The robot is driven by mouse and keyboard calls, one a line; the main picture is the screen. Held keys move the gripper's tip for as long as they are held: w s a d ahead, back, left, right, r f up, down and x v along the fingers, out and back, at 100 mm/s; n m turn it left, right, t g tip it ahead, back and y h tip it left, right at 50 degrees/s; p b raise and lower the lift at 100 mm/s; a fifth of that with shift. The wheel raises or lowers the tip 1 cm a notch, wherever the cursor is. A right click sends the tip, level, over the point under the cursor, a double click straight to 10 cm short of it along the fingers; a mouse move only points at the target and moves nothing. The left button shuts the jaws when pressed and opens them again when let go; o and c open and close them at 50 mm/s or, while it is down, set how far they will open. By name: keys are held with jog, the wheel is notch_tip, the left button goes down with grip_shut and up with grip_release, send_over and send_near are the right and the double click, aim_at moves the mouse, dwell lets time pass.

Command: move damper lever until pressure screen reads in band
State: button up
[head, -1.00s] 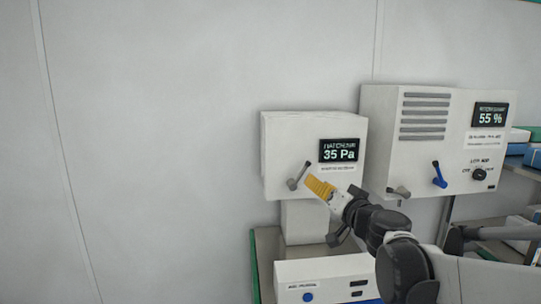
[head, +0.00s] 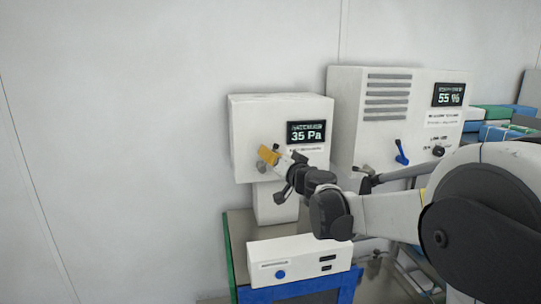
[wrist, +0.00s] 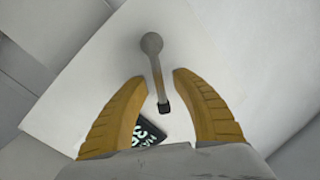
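The pressure screen (head: 306,132) reads 35 Pa on the front of a white wall box (head: 240,135). In the wrist view part of the screen (wrist: 140,137) shows upside down, partly hidden by my left finger. The grey damper lever (wrist: 157,72) sits on that box, with a round hub at one end and a dark tip at the other. My gripper (wrist: 160,80) is open, its yellow fingers on either side of the lever with gaps between. In the head view my gripper (head: 269,156) is at the box front and hides most of the lever; its hub (head: 262,168) shows.
To the right, another white box (head: 345,120) carries a 55 % screen (head: 449,94), a blue lever (head: 401,153) and a black knob (head: 438,151). A white device (head: 300,255) stands below. The wall at left is clear.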

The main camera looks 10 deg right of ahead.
grip_shut()
jog(key=shift+a+r+n+g, duration=0.2)
jog(key=shift+a+n, duration=0.2)
jog(key=shift+n, duration=0.5)
jog(key=shift+a+r+n+g, duration=0.1)
jog(key=shift+a+n+g, duration=0.2)
jog(key=shift+n, duration=0.6)
grip_release()
jog(key=shift+a, duration=0.1)
jog(key=f+v, duration=0.1)
jog(key=v, duration=1.1)
jog(key=shift+r, duration=0.45)
